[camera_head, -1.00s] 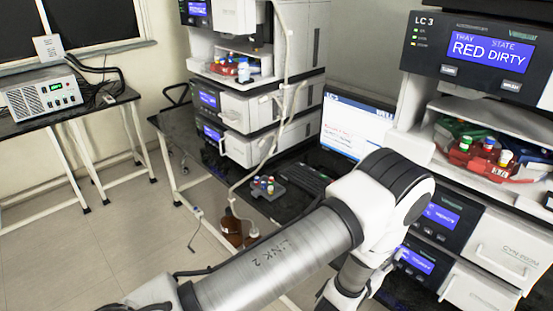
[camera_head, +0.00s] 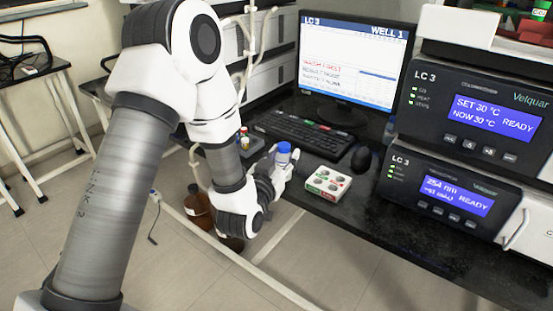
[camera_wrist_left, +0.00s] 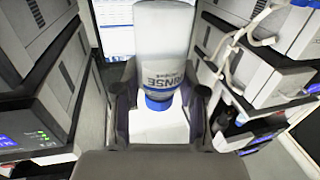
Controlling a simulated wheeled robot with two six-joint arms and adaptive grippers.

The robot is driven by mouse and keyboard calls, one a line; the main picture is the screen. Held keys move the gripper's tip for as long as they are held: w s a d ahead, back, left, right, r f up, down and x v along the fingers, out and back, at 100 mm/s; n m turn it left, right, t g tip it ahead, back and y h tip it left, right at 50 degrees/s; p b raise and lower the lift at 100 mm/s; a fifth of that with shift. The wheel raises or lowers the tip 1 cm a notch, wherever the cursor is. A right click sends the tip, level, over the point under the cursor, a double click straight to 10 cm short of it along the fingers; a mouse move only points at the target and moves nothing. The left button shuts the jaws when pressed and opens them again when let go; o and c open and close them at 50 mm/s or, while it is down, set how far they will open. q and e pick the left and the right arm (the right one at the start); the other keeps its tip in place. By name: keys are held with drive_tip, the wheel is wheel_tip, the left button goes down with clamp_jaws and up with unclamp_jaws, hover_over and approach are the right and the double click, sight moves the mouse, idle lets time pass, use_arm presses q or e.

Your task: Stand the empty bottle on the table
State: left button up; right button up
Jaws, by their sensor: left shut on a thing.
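My left gripper (camera_head: 272,178) is shut on a small bottle with a blue cap (camera_head: 283,152). The bottle looks upright in the head view, cap up, over the front part of the black table (camera_head: 400,240). My gripper hides its lower part, so I cannot tell whether it touches the table. In the left wrist view the bottle (camera_wrist_left: 163,45) sits between the fingers (camera_wrist_left: 160,100), with a white label reading RINSE. The picture does not clearly show whether it is empty. My right gripper is in neither view.
A white box with round coloured spots (camera_head: 328,183) lies right of the gripper. A keyboard (camera_head: 300,131), mouse (camera_head: 361,158) and monitor (camera_head: 352,62) stand behind. LC 3 units (camera_head: 450,195) stand at the right. Brown bottles (camera_head: 198,210) are below the table's left edge.

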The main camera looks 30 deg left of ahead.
use_arm(q)
drive_tip(key=shift+w+a+f, duration=0.7)
drive_tip(key=shift+w+a, duration=0.4)
drive_tip(key=shift+w, duration=0.05)
drive_tip(key=shift+w+a+f, duration=0.75)
drive_tip(key=shift+w+a, duration=0.3)
drive_tip(key=shift+w, duration=0.15)
drive_tip(key=shift+w+a+f, duration=0.7)
drive_tip(key=shift+w+a, duration=0.4)
drive_tip(key=shift+w, duration=0.05)
drive_tip(key=shift+s+f+b, duration=0.1)
drive_tip(key=shift+f+b, duration=0.05)
drive_tip(key=shift+b, duration=0.15)
drive_tip(key=o, duration=0.9)
drive_tip(key=shift+c, duration=0.2)
